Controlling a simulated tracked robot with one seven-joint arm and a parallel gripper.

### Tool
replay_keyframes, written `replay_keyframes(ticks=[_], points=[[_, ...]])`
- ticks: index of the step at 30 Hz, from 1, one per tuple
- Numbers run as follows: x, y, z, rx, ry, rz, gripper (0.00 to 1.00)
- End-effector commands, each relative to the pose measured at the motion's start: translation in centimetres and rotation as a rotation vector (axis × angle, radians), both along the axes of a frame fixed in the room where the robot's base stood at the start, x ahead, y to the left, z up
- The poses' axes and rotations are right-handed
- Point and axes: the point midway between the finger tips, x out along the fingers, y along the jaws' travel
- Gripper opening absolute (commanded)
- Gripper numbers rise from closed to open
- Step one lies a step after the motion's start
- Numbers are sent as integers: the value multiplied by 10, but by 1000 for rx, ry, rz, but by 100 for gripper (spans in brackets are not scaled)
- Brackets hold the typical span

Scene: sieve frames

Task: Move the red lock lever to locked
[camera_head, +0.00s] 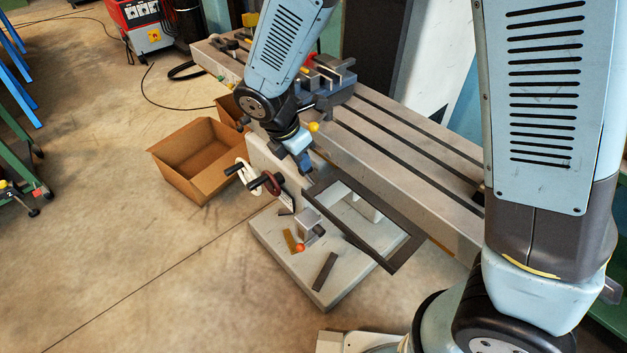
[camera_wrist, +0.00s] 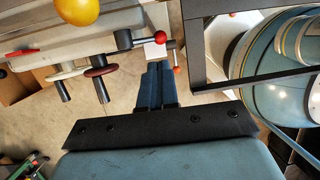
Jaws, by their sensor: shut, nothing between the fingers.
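A lever with a red ball knob (camera_wrist: 160,37) shows in the wrist view, on a short dark arm beyond my fingertips. An orange ball knob (camera_wrist: 177,71) sits just right of the fingers. In the head view an orange-red knob (camera_head: 299,247) and a darker red knob (camera_head: 319,230) sit low at the machine's front; I cannot tell for certain which is the lock lever, nor read a locked mark. My gripper (camera_head: 304,164) points down above and behind these knobs, apart from them. Its blue fingers (camera_wrist: 156,84) are shut and empty.
A dark rectangular frame (camera_head: 380,255) juts out right of my gripper. A yellow ball knob (camera_head: 313,126) is close to my wrist. A dark red handwheel (camera_head: 271,183) and a white handwheel (camera_head: 245,175) stand left. A cardboard box (camera_head: 180,180) is on the floor.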

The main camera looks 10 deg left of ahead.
Motion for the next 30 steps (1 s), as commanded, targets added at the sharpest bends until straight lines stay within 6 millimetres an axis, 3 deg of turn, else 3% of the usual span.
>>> replay_keyframes(ticks=[9, 15, 30], points=[[10, -15, -52, -3, 1, -2, 0], [15, -21, -75, -1, 0, -1, 0], [19, -25, -89, 1, -1, -3, 0]])
